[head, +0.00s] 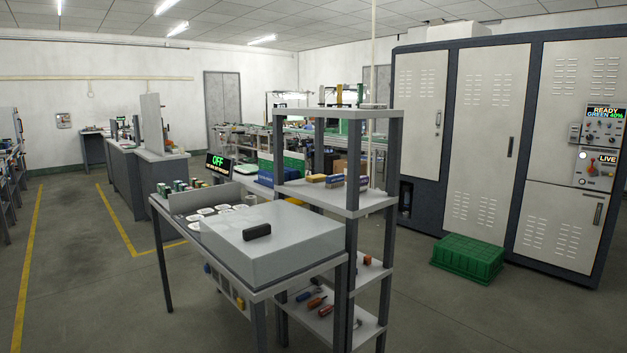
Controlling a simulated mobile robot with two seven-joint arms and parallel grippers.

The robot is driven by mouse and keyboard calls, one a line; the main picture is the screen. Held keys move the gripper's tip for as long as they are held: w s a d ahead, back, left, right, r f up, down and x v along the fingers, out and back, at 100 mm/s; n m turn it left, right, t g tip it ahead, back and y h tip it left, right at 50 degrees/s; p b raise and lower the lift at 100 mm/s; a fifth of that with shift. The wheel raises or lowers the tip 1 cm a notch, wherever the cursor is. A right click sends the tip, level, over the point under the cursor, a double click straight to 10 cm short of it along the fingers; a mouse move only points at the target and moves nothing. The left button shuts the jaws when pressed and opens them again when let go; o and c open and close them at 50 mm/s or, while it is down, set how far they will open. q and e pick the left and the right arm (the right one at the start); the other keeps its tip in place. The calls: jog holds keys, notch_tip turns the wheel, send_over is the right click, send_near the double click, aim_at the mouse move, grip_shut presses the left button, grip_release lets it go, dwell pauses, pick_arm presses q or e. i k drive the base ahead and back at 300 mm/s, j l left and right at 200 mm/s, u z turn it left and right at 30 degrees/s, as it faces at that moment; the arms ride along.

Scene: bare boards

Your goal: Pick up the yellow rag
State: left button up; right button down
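I cannot make out a yellow rag for certain. A small yellow item (316,178) lies on the upper board of the grey shelf rack (355,203), beside a few small coloured items; it is too small to tell whether it is cloth. Another small yellow item (240,303) shows below the front edge of the grey table (268,292). Neither of my grippers is in view.
A black object (257,231) lies on the grey box (290,240) on the table. Tools lie on the lower shelves. A green crate (467,260) stands on the floor by tall cabinets (487,140). The floor at left, around the yellow lines, is clear.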

aim_at(319, 178)
jog(key=i+z, duration=0.25)
jog(key=i, duration=0.15)
jog(key=i+l+z, duration=0.1)
jog(key=i+z, duration=0.4)
jog(key=i+j+z, duration=0.15)
jog(key=i+z, duration=0.3)
jog(key=i, duration=0.15)
jog(key=i+z, duration=0.4)
jog(key=i, duration=0.9)
jog(key=i+l+u, duration=0.15)
jog(key=i, duration=1.25)
jog(key=i+u, duration=0.7)
jog(key=i+l+u, duration=0.15)
jog(key=u, duration=0.2)
jog(key=i+u, duration=0.2)
jog(key=u, duration=0.25)
jog(key=i+l+u, duration=0.1)
jog(key=u, duration=0.35)
jog(key=i+l+u, duration=0.2)
jog(key=u, duration=0.25)
jog(key=i+l+u, duration=0.1)
jog(key=u, duration=0.35)
jog(key=i+l+u, duration=0.1)
jog(key=u, duration=0.3)
jog(key=i+l+u, duration=0.15)
jog(key=u, duration=0.3)
